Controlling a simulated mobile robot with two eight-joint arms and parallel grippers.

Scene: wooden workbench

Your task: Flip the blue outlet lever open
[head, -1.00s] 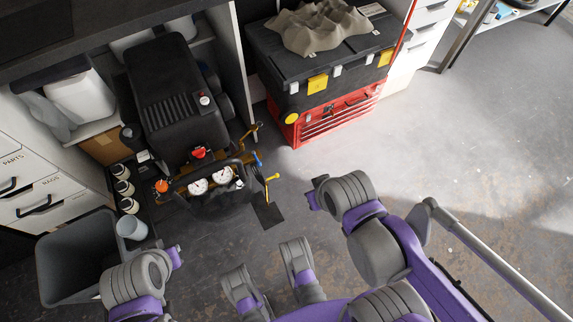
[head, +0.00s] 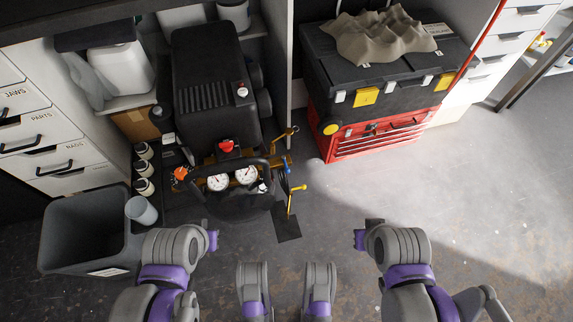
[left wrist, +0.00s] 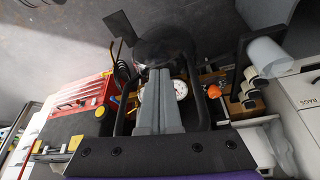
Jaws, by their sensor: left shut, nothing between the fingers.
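The blue outlet lever (head: 288,170) is a tiny blue spot at the right side of the black compressor (head: 208,85), just above a yellow-handled part (head: 298,188). It is too small to tell its angle. I cannot make it out in the left wrist view. There my left gripper (left wrist: 158,74) shows as two grey fingers shut together and empty, with the compressor's gauge (left wrist: 180,90) and orange knob (left wrist: 212,90) behind it. In the head view my left arm is at the lower left, apart from the compressor.
A grey bin (head: 85,235) and a pale cup (head: 141,210) stand left of the compressor. A red tool chest (head: 385,135) under a black case (head: 385,75) stands to its right. White drawers (head: 50,130) are at the left. The floor at the right is clear.

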